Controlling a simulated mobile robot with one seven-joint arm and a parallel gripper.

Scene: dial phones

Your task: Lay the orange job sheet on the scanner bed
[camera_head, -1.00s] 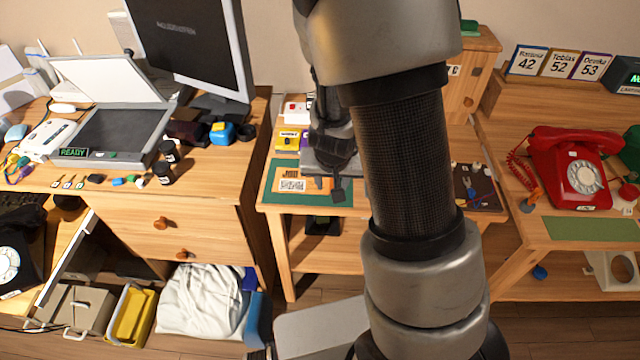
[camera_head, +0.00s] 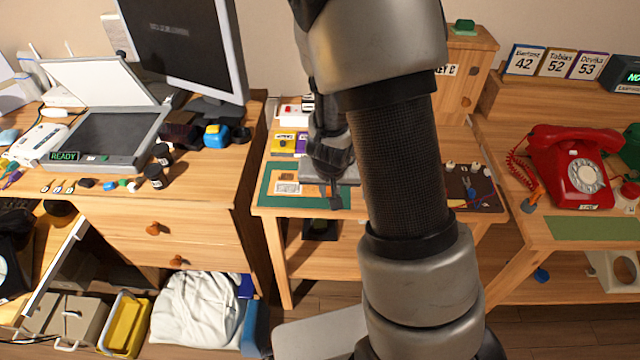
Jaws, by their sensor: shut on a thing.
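The orange job sheet (camera_head: 289,188), with pale printed patches, lies on the green mat (camera_head: 264,195) on the middle table. My gripper (camera_head: 334,201) is low over the mat at the sheet's right side and is shut on the sheet there. Orange shows beside the dark fingertips, but my wrist and arm hide part of the sheet and the exact grip. The scanner (camera_head: 108,136) stands on the left desk with its lid raised. Its dark bed is bare, and a green READY display shows at its front.
Small bottles (camera_head: 156,176) and several small items sit along the desk front by the scanner. A monitor (camera_head: 185,50) stands behind, and a blue-yellow object (camera_head: 216,135) sits to the scanner's right. A red phone (camera_head: 575,170) is on the right table.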

